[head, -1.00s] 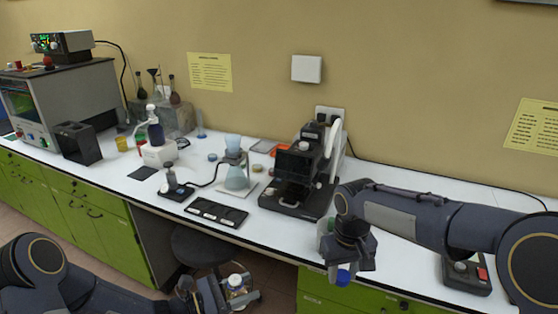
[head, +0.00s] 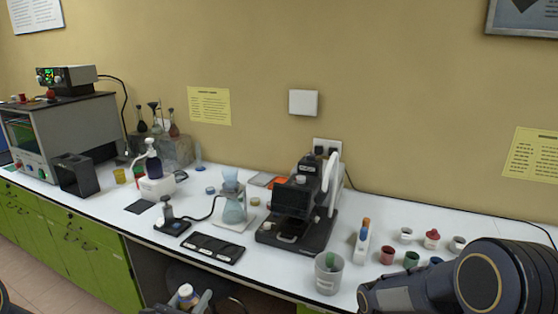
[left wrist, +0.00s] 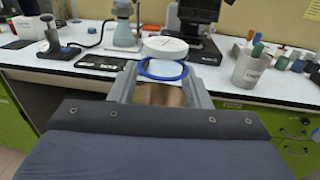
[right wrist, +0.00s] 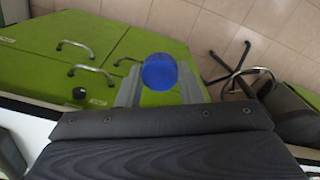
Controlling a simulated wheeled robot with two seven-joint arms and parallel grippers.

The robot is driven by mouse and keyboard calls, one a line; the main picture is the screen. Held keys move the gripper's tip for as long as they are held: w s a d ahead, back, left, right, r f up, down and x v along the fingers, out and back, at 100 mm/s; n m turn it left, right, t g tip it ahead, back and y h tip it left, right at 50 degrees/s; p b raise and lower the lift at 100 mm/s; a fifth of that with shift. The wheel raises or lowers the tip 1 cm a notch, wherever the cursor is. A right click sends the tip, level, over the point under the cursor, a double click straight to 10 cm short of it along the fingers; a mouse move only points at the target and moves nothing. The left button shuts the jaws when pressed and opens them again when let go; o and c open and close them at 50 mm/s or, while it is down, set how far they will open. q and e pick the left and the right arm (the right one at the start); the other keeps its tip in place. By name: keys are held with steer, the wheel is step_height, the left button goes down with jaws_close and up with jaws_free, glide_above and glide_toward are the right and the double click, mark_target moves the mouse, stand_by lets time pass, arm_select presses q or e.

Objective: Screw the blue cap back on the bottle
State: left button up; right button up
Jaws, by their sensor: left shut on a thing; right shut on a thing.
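The bottle shows at the bottom of the head view (head: 187,292), with a pale top and a blue ring. My left gripper (head: 192,303) is shut on it, in front of the bench. In the left wrist view the bottle (left wrist: 165,50) stands between the fingers, its round white top and blue rim facing up; its lower body is mostly hidden. The blue cap (right wrist: 159,72) is between the fingers of my right gripper (right wrist: 160,84), which is shut on it. The right gripper is outside the head view. Cap and bottle are apart.
The white bench (head: 230,262) runs across the view, with a dark instrument (head: 300,205), a grey cup (head: 328,272) and several small pots at the right. A dark stool (head: 215,285) stands below the bench. In the right wrist view green cabinet doors (right wrist: 120,50) and open floor show.

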stand_by(0.4)
arm_select(q)
steer(key=d+f+m+g+h, duration=0.7)
steer(key=d+f, duration=0.5)
steer(key=d, duration=0.3)
steer(key=m+h, duration=0.1)
steer(key=h, duration=0.1)
steer(key=shift+d+h, duration=0.4)
steer(key=shift+f, duration=0.1)
arm_select(e)
steer(key=w+a+r, duration=0.1)
steer(key=a+r, duration=0.4)
steer(key=a, duration=0.3)
steer(key=w+a+r+n, duration=0.1)
steer(key=w+a+r, duration=0.1)
steer(key=a+r, duration=0.3)
steer(key=w+a+r+n, duration=0.1)
steer(key=a+r, duration=0.4)
steer(key=a, duration=0.8)
steer(key=shift+w, duration=0.55)
steer(key=shift+a+f, duration=0.1)
steer(key=shift+f, duration=0.05)
steer(key=shift+f, duration=1.95)
